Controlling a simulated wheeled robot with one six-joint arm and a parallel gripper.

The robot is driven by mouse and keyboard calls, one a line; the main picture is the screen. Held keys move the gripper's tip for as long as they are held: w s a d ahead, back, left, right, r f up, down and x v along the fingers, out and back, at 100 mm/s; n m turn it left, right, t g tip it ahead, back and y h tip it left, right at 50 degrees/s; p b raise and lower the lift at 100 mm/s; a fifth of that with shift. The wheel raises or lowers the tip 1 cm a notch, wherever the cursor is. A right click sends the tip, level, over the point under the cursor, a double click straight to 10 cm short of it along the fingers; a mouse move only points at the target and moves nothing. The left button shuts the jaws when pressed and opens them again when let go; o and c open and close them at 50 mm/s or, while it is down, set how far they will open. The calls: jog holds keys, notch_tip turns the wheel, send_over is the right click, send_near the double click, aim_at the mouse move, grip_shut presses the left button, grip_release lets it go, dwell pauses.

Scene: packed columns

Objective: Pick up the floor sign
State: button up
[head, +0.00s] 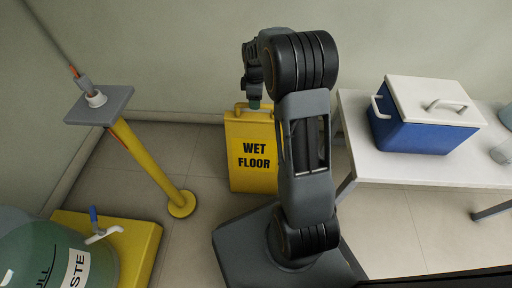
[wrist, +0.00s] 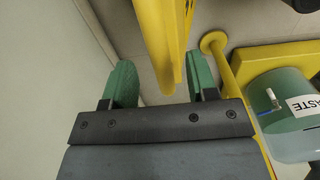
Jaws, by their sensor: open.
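The floor sign (head: 253,160) is yellow with black "WET FLOOR" lettering and a handle loop on top. It stands upright on the floor by the back wall in the head view, partly hidden by my arm. In the wrist view the yellow sign (wrist: 153,35) reaches down between the two green fingertips. My gripper (wrist: 160,80) is open, with the sign's edge between its fingers and a visible gap at least on the left. In the head view my gripper is mostly hidden behind my arm, just above the sign's top.
A yellow post (head: 150,165) with a grey top plate stands left of the sign. A green waste drum (head: 60,262) sits on a yellow pallet (head: 140,240) at lower left. At right, a white table (head: 360,150) bears a blue cooler (head: 425,130).

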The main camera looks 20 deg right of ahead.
notch_tip(320, 180, down, 4)
jog(key=shift+f+b, duration=0.1)
jog(key=shift+b, duration=0.85)
jog(key=shift+s, duration=0.1)
grip_shut()
jog(key=shift+r, duration=0.2)
dwell(0.3)
